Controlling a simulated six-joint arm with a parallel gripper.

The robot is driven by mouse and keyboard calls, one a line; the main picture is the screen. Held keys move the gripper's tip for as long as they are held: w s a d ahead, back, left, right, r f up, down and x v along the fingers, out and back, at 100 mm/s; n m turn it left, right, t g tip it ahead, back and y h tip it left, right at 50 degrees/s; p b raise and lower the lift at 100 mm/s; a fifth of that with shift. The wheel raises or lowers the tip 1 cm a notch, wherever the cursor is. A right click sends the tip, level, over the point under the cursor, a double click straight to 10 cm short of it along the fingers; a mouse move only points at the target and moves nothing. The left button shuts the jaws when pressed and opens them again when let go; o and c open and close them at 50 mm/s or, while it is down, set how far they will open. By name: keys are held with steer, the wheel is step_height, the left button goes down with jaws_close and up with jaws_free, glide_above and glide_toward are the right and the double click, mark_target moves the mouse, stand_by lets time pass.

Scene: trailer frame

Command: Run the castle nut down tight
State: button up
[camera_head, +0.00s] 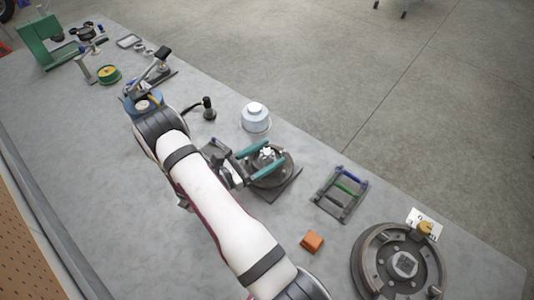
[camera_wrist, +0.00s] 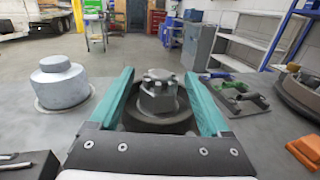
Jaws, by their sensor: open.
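The castle nut (camera_wrist: 158,90) is a grey slotted nut on top of a dark round hub (camera_wrist: 157,122) in the wrist view. In the head view the nut (camera_head: 267,153) shows as a pale top on the hub, which sits on a dark square plate (camera_head: 284,188). My gripper (camera_wrist: 164,88) has two teal fingers, spread wide, one on each side of the nut. Gaps show between both fingers and the nut. In the head view my gripper (camera_head: 263,160) is at the hub with its fingers apart. The nut's threads and seat are hidden.
A grey-white lidded container (camera_head: 255,117) stands close behind the hub. A rack with coloured-handled tools (camera_head: 341,192), an orange block (camera_head: 312,242) and a brake drum assembly (camera_head: 401,264) lie to the right. A dark upright knob (camera_head: 208,108) stands left of the container.

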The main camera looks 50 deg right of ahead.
jaws_close()
steer(key=shift+m+g, duration=0.4)
steer(key=shift+g, duration=0.2)
steer(key=m+g+y, duration=0.3)
steer(key=g, duration=0.2)
steer(key=shift+m, duration=0.4)
steer(key=shift+m+g+y, duration=2.1)
steer(key=shift+g+y, duration=0.2)
steer(key=shift+y, duration=0.3)
jaws_free()
